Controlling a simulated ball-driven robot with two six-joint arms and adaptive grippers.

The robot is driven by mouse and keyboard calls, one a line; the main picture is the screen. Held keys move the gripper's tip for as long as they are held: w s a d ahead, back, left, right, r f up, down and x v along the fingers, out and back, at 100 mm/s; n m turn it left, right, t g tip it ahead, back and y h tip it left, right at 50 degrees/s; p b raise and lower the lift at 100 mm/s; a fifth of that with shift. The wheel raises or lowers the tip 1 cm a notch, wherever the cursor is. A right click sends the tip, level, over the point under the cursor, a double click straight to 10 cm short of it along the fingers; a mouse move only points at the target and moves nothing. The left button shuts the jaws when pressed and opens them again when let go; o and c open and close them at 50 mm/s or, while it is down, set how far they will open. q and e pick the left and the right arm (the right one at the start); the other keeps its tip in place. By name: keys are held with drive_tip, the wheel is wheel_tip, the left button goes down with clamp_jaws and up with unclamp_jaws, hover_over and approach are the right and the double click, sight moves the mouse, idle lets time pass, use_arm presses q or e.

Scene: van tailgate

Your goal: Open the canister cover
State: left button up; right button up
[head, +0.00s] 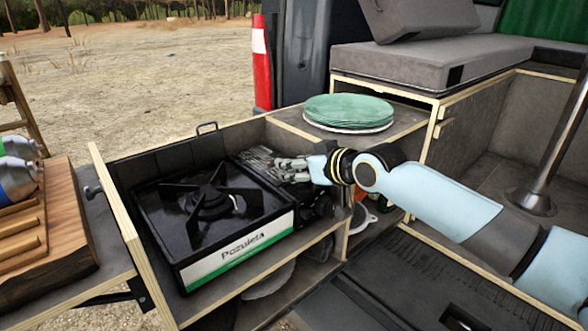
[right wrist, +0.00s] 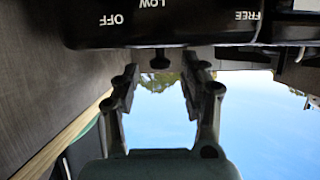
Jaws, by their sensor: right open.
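The black camping stove (head: 237,252), with a white and green front strip, sits in the pulled-out drawer. The canister cover seems to be the ribbed dark part (head: 259,158) at the stove's right side, partly hidden by my gripper; I cannot tell whether it is raised. My right gripper (head: 281,169) is open and empty above that side. In the right wrist view its spread fingers (right wrist: 160,84) point at a black stove part (right wrist: 150,25) marked OFF, LOW and FREE. A small dark knob (right wrist: 160,61) shows between the fingertips. My left gripper is out of view.
Gas canisters (head: 17,180) lie on a wooden rack (head: 45,235) at the left. Green plates (head: 348,110) are stacked behind my right arm. The drawer's wooden walls (head: 127,238) surround the stove. A grey cushion (head: 400,70) lies at the back.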

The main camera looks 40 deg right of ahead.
drive_tip(key=shift+w+f, duration=0.1)
drive_tip(key=shift+w, duration=0.2)
clamp_jaws()
